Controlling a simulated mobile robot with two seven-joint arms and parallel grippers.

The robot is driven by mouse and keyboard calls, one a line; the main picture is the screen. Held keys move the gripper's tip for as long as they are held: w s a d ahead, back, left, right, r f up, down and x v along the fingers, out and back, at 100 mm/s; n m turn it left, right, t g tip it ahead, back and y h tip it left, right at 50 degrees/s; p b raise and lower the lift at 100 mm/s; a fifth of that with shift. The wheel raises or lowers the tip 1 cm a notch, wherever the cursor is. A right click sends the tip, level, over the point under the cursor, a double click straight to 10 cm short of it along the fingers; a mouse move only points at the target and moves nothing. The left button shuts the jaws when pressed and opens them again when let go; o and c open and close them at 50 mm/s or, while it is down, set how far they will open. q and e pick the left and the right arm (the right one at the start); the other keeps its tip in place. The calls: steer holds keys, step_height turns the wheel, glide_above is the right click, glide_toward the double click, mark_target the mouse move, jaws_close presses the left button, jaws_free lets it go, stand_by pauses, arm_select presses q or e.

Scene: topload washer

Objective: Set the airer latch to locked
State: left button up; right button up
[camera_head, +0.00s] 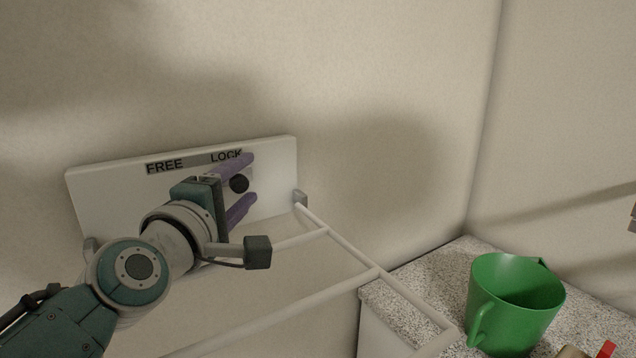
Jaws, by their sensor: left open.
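The airer's white wall panel (110,190) carries the printed words FREE on the left and LOCK on the right, with a grey strip between them. A round dark knob (239,184), seemingly the latch, sits just below the word LOCK. My left gripper (246,180) is at the panel with its two purple fingers apart, one above and one below the knob. I cannot tell whether either finger touches it. My gripper body and wrist hide the panel left of the knob. My right gripper does not show clearly.
The airer's white rails (350,252) stick out from the panel towards the lower right. A green mug (515,305) stands on a speckled counter (405,290) at the right. Part of a red object (606,349) shows at the bottom edge. The wall above the panel is bare.

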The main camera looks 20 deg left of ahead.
arm_select(q)
steer(key=s, duration=1)
steer(key=shift+d, duration=0.4)
